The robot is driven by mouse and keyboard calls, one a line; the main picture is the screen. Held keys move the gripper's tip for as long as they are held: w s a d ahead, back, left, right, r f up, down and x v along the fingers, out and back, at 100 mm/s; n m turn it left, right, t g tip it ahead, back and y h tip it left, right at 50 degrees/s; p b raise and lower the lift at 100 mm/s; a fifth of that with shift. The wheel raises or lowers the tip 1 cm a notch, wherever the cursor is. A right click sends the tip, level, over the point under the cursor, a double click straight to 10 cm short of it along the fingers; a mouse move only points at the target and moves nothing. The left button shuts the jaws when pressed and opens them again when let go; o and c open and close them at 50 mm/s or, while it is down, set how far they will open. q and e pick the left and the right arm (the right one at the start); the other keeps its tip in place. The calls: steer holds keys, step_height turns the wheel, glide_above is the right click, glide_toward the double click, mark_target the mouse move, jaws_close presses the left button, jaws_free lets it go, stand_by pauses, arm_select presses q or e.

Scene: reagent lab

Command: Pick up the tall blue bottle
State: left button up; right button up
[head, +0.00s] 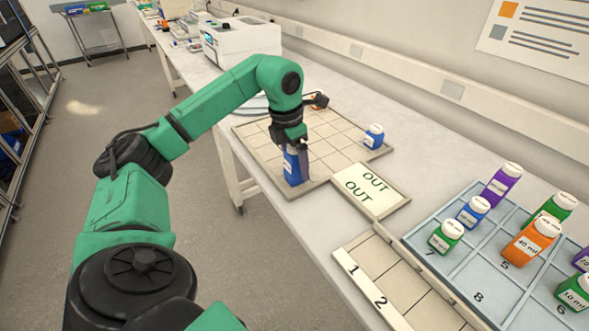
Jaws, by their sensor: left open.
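The tall blue bottle (292,170) stands upright near the front edge of the tan gridded tray (320,178). My left gripper (291,148) points down at its top from above. The gripper is open, with its fingers at the bottle's upper part; the cap is hidden by the gripper, and I cannot tell whether the fingers touch it. A shorter blue bottle (374,138) with a white cap stands at the tray's right side. My right gripper is not in view.
An OUT plate (370,191) adjoins the tray. A blue numbered rack (478,283) at the right holds purple, blue, green and orange bottles. Numbered tan slots (397,283) lie in front of it. A white machine (240,42) stands behind my arm. The wall bounds the bench.

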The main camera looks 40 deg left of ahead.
arm_select(q)
steer(key=shift+w+f, duration=0.2)
steer(key=shift+f, duration=0.4)
jaws_close()
